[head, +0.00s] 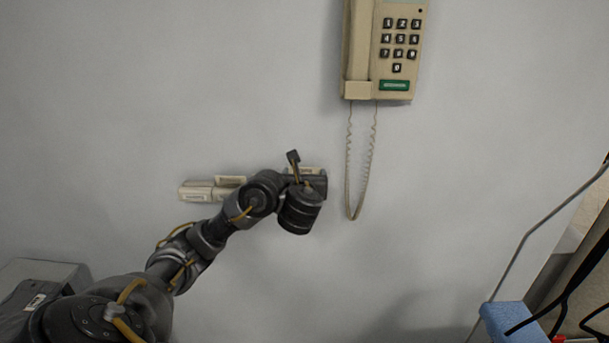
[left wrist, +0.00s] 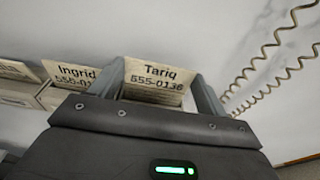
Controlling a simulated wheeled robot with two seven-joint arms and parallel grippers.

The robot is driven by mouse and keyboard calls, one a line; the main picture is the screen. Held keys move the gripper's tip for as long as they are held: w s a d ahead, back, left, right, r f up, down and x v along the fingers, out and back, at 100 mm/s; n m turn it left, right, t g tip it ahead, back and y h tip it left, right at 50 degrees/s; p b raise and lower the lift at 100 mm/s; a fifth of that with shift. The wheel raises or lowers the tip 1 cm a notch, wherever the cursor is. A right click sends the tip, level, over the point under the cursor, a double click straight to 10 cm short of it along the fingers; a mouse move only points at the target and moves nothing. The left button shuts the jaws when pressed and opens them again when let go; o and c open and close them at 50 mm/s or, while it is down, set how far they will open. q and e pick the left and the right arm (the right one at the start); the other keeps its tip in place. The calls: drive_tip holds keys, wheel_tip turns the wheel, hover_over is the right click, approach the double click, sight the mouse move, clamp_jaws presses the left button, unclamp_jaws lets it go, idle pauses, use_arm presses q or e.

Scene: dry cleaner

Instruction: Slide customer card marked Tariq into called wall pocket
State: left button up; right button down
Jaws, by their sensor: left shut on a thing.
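The customer card marked Tariq (left wrist: 158,78), cream with "555-0138" under the name, is between the fingers of my left gripper (left wrist: 160,88) in the left wrist view. The gripper is shut on it. In the head view the left gripper (head: 308,178) is at the wall, at the right end of a row of cream wall pockets (head: 194,194). A card marked Ingrid (left wrist: 75,73) stands just left of the Tariq card. The pocket labels are too small to read, and my gripper hides the card's lower edge. My right gripper is out of view.
A beige wall telephone (head: 399,50) hangs above right. Its coiled cord (head: 357,212) loops down close to the right of my left gripper. A grey box-like machine (head: 40,280) is at lower left and a blue object (head: 512,322) at lower right. The wall between is bare.

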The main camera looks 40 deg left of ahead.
use_arm(q)
drive_tip(key=shift+f, duration=0.3)
idle(0.4)
drive_tip(key=shift+f+b, duration=0.55)
drive_tip(key=shift+b, duration=0.1)
drive_tip(key=o, duration=1)
drive_tip(key=shift+d, duration=0.1)
